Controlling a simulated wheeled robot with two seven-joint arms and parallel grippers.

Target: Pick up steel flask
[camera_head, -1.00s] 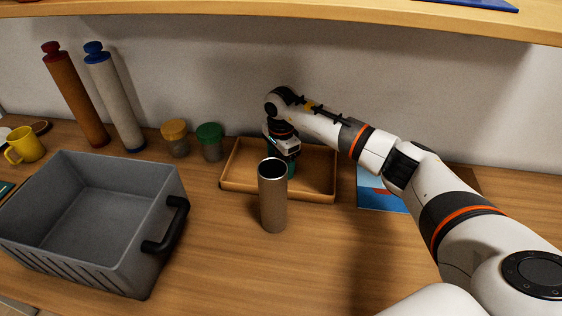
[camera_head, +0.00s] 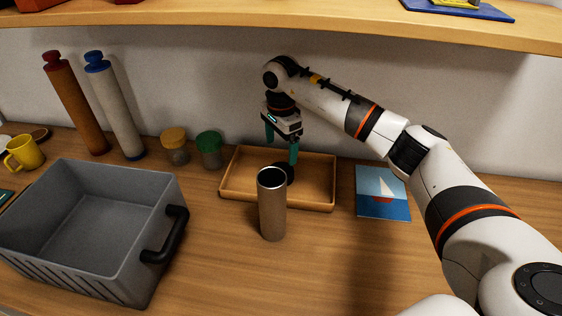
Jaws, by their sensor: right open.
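The steel flask (camera_head: 272,208) stands upright on the wooden counter, in front of the wooden tray, with its dark open top facing up. My right gripper (camera_head: 282,150) is above the tray, behind and above the flask, pointing down. Its two green fingers are spread apart with nothing between them. A small black round thing (camera_head: 287,170) shows in the tray just behind the flask's rim, partly hidden by it. My left gripper is not in view.
The wooden tray (camera_head: 327,207) lies behind the flask. A grey crate (camera_head: 150,215) with a black handle stands at left. Two jars (camera_head: 175,152), two tall mills (camera_head: 120,115) and a yellow mug (camera_head: 25,152) stand further back. A sailboat picture (camera_head: 383,195) lies at right. A shelf (camera_head: 250,17) hangs overhead.

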